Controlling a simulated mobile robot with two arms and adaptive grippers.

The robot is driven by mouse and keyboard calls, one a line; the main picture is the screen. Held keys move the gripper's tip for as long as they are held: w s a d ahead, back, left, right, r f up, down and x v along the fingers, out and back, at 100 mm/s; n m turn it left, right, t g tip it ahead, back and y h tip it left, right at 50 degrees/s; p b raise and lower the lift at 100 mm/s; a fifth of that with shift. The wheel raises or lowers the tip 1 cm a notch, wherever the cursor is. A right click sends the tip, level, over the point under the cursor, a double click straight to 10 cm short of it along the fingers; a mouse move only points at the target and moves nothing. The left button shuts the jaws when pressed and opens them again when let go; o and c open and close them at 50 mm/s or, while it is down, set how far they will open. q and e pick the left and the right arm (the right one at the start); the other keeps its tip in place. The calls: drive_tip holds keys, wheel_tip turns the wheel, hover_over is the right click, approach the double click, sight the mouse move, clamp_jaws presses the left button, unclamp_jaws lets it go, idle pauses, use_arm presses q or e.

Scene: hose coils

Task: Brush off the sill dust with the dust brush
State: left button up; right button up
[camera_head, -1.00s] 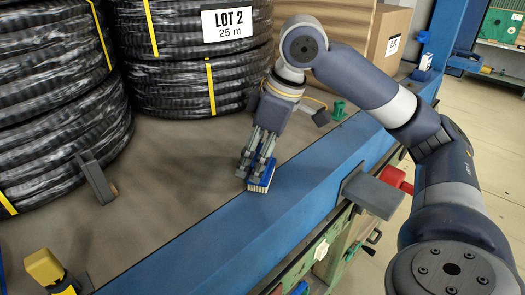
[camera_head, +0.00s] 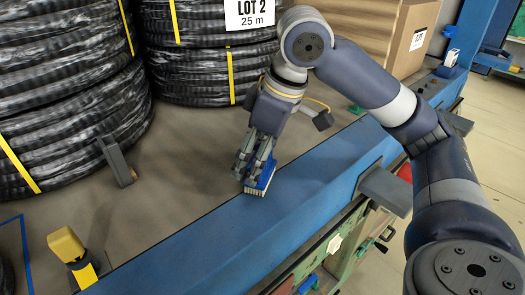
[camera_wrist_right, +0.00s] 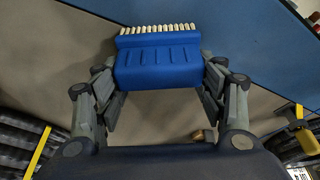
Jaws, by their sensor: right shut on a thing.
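My right gripper (camera_head: 252,176) is shut on the dust brush (camera_head: 265,178), a blue block with a row of pale bristles. The brush is at the inner edge of the blue sill (camera_head: 215,235), bristles toward it; I cannot tell whether they touch. In the right wrist view the brush (camera_wrist_right: 157,65) sits between both fingers (camera_wrist_right: 157,85), its bristles pointing toward the blue surface (camera_wrist_right: 240,30). I cannot make out distinct dust on the sill. My left gripper is not in view.
Black hose coils (camera_head: 60,100) stand stacked at the left, more (camera_head: 195,75) behind. A cardboard box (camera_head: 412,40) is at the back right. A grey upright piece (camera_head: 117,160) and a yellow-topped post (camera_head: 68,245) stand on the bench. The bench (camera_head: 175,180) between is clear.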

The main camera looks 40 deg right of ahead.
drive_tip(key=shift+a, duration=1.3)
drive_tip(key=shift+s+a, duration=0.15)
drive_tip(key=shift+a, duration=1)
drive_tip(key=shift+s+a, duration=0.1)
drive_tip(key=shift+a, duration=1.05)
drive_tip(key=shift+a, duration=0.1)
drive_tip(key=shift+s+a, duration=0.2)
drive_tip(key=shift+a, duration=2)
wheel_tip(320, 180, up, 7)
